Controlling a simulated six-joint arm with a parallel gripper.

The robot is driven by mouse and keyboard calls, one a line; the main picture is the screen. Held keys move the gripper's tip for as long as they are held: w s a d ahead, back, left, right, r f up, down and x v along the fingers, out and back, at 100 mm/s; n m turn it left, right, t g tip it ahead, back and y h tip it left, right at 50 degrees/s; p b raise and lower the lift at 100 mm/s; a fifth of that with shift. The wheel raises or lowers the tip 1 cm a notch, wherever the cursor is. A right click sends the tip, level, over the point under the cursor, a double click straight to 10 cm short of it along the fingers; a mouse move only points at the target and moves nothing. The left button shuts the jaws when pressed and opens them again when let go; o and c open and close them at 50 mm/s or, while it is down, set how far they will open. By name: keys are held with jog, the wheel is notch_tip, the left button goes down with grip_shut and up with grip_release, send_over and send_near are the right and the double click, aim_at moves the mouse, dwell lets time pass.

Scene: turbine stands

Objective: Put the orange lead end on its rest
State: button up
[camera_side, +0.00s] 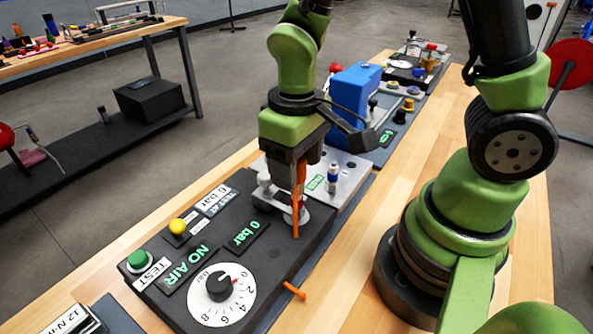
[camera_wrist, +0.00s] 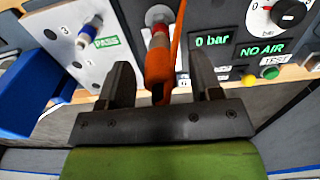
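The orange lead end (camera_wrist: 158,70) hangs between the two fingers of my gripper (camera_wrist: 160,75) in the wrist view, with a visible gap on each side. Its far end, with a red and white band, meets a round silver fitting (camera_wrist: 159,14) on the plate. In the side view, my gripper (camera_side: 291,160) is above that fitting, and the orange lead end (camera_side: 299,177) stands upright there, partly hidden by the fingers. The orange cable runs down beside it. I cannot make out the rest for the lead end.
A black test box (camera_side: 190,262) with a dial (camera_side: 222,294), reading 0 bar and NO AIR, lies beside the fitting. A grey plate (camera_side: 345,180) holds a blue-and-silver fitting (camera_side: 333,177) by a PASS sign. A blue block (camera_side: 352,100) stands behind. A short orange piece (camera_side: 293,290) sticks out by the box.

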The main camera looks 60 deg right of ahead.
grip_shut()
jog(key=shift+r, duration=0.6)
jog(key=shift+r, duration=0.9)
jog(key=s+a+f, duration=0.1)
jog(key=a+f, duration=0.1)
jog(key=a, duration=0.6)
send_over(274, 253)
jog(key=shift+f, duration=2.3)
